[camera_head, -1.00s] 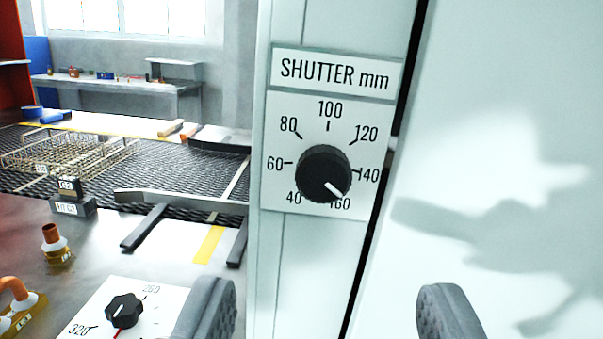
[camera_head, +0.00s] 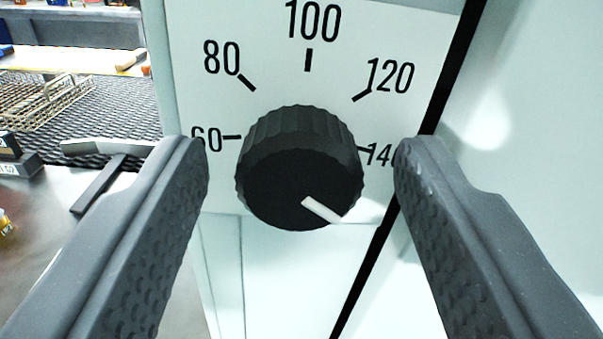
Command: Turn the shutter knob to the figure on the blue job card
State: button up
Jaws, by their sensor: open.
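The black ribbed shutter knob (camera_head: 298,165) sits on a white dial plate (camera_head: 270,25) on a pale upright panel. Its white pointer (camera_head: 321,210) aims down and to the right, below the 140 mark. The figures 60, 80, 100 and 120 show around it; 140 is partly covered by the right finger, and the figures below are hidden. My gripper (camera_head: 302,160) is open, with one finger on each side of the knob and a gap on both sides. No blue job card is in view.
A mesh belt (camera_head: 110,105) with a wire basket (camera_head: 45,100) lies at the left, behind the panel. The pale panel (camera_head: 530,130) at right is clear.

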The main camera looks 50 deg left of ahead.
jog(key=c, duration=1)
jog(key=shift+f+n+b, duration=0.1)
jog(key=shift+n+b, duration=0.2)
jog(key=shift+b, duration=0.05)
jog(key=shift+o, duration=0.2)
jog(key=n+b, duration=0.2)
jog(key=shift+f+n+b, duration=0.1)
jog(key=shift+n+b, duration=0.2)
jog(key=shift+n, duration=0.1)
jog(key=n+b, duration=0.4)
jog(key=shift+f+n, duration=0.1)
jog(key=shift+n, duration=0.2)
jog(key=n+b, duration=0.3)
jog(key=b, duration=0.1)
jog(key=n+b, duration=0.3)
jog(key=shift+n, duration=0.3)
jog(key=shift+a, duration=0.1)
